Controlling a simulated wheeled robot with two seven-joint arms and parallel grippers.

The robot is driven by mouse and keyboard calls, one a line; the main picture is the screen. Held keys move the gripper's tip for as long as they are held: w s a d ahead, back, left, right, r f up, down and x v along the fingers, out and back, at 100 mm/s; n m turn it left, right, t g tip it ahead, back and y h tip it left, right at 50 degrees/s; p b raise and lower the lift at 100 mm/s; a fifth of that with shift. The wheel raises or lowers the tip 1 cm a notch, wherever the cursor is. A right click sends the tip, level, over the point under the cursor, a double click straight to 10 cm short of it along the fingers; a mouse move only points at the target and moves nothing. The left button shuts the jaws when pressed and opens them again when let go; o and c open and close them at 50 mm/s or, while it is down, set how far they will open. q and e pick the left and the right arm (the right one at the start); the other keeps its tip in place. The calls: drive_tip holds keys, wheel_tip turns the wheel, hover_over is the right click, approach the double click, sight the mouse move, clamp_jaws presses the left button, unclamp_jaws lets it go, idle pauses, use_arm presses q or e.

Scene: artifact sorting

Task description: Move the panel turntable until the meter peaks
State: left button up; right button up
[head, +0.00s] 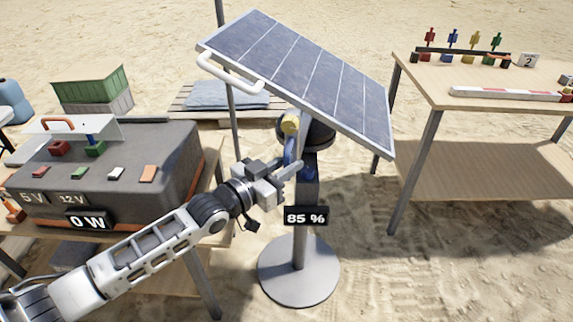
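The solar panel (300,75) is tilted on a post with a round base (299,272). A white handle (230,72) sticks out from its left edge. A label on the post (305,216) reads 85 %. The meter (88,221) on the grey box reads 0 W. My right gripper is not in view.
The grey box (150,160) with 5 V and 12 V markings stands on a table at left. A wooden table (480,85) at right holds small coloured figures and a striped bar (510,94). A pallet (185,100) lies behind. Sand between post and right table is clear.

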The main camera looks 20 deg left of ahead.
use_arm(q)
clamp_jaws()
drive_tip(key=d, duration=0.1)
drive_tip(key=d+p, duration=0.1)
drive_tip(key=d, duration=0.2)
drive_tip(key=shift+w+d, duration=0.35)
drive_tip(key=shift+w, duration=0.05)
unclamp_jaws()
